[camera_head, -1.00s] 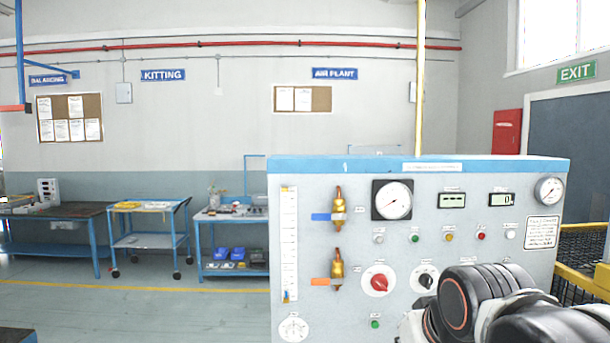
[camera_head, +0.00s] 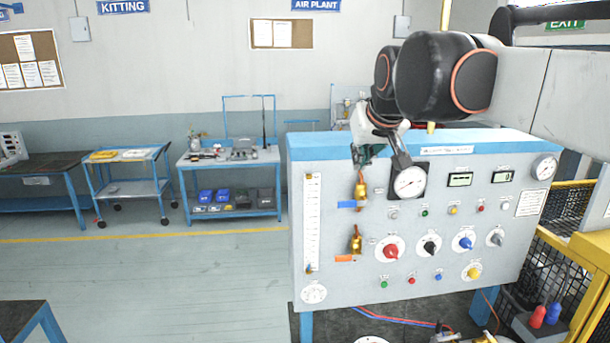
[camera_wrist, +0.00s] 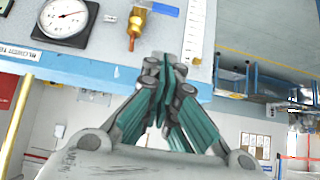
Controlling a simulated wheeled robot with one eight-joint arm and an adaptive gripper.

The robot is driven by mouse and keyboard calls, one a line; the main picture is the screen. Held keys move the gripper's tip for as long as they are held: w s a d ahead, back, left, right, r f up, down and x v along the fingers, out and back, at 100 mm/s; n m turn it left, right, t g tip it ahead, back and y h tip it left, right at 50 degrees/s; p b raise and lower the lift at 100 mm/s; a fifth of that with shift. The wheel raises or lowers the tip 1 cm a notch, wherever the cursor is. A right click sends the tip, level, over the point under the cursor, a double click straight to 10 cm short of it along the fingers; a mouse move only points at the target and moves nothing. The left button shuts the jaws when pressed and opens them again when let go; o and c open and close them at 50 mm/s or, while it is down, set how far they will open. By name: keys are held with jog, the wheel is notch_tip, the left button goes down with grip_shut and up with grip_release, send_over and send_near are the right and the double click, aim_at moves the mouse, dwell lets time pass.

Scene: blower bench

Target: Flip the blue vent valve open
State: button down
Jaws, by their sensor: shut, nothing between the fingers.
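The blue vent valve has a brass body (camera_head: 361,190) with a blue lever (camera_head: 350,204) sticking out level to the left, on the upper left of the panel. In the wrist view, which is upside down, the brass body (camera_wrist: 136,22) and the blue lever (camera_wrist: 165,9) show at the top, partly cut off. My gripper (camera_head: 361,160) is at the panel's top edge, just above the brass body. Its teal fingers (camera_wrist: 163,62) are shut and empty, close to the brass end. I cannot tell whether they touch it.
A second brass valve with an orange lever (camera_head: 345,258) sits below. A round gauge (camera_head: 410,182) is close on the right, and a tall scale strip (camera_head: 312,225) on the left. Several knobs (camera_head: 390,251) line the lower panel. The floor left of the panel is clear.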

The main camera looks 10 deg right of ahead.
jog(key=shift+w+r, duration=0.1)
dwell(0.3)
send_over(347, 204)
notch_tip(347, 204, down, 6)
jog(key=f, duration=0.2)
jog(key=f+p, duration=0.1)
jog(key=f, duration=0.2)
jog(key=shift+s, duration=0.25)
